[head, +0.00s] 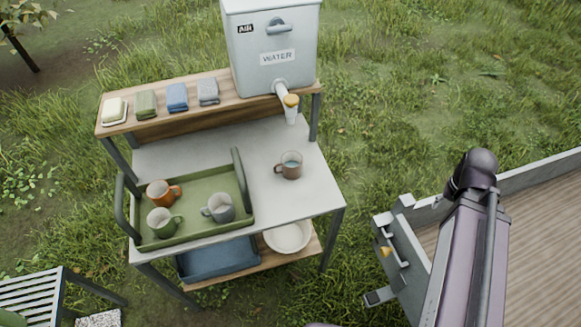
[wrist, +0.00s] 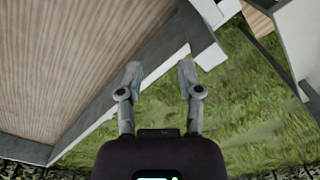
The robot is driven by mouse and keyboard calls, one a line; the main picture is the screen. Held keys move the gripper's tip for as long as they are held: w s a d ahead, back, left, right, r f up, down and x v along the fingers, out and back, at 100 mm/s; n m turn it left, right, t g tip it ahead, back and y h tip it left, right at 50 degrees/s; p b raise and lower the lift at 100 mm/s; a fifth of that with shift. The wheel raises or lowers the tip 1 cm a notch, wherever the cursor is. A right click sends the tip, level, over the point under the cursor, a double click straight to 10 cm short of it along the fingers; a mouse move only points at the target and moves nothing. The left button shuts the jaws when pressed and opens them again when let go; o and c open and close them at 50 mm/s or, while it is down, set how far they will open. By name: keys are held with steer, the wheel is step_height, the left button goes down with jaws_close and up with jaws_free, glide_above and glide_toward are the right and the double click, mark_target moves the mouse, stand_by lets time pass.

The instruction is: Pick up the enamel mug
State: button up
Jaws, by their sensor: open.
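I cannot tell from the frames which mug is enamel. My gripper (wrist: 160,68) is open and empty in the wrist view, above grass and the edge of a wooden deck. No mug shows in the wrist view. My gripper is out of the head view.
A water dispenser (head: 262,75) stands on the wooden shelf (head: 245,104) behind the mugs, beside several folded cloths. The tray has tall handles. A blue bin (head: 218,260) and white bowl (head: 288,237) sit underneath. The right tabletop is mostly clear.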

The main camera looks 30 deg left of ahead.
steer(key=w+a+y, duration=0.1)
steer(key=a, duration=0.2)
steer(key=w+a+f+t+b, duration=0.1)
steer(key=a, duration=0.2)
steer(key=w+a+t+y+b, duration=0.1)
steer(key=a, duration=0.2)
steer(key=shift+w+f+y, duration=0.2)
steer(key=shift+f+y, duration=0.1)
steer(key=shift+f, duration=0.1)
steer(key=a+r+m+t+y+b, duration=0.3)
steer(key=a+m+t+y+b, duration=0.3)
steer(key=a, duration=1)
steer(key=a+r+m+t+y+b, duration=0.35)
steer(key=a+m+b, duration=0.35)
steer(key=a, duration=1)
steer(key=s+a+f+m+h+b, duration=0.3)
steer(key=s+f+m, duration=0.2)
steer(key=f+m, duration=0.2)
steer(key=s+a+f+m+h+b, duration=0.3)
steer(key=f+m, duration=0.4)
steer(key=m, duration=0.4)
steer(key=shift+s+f+m+t+h, duration=0.3)
steer(key=shift+s+t+h, duration=0.2)
steer(key=shift+s, duration=0.7)
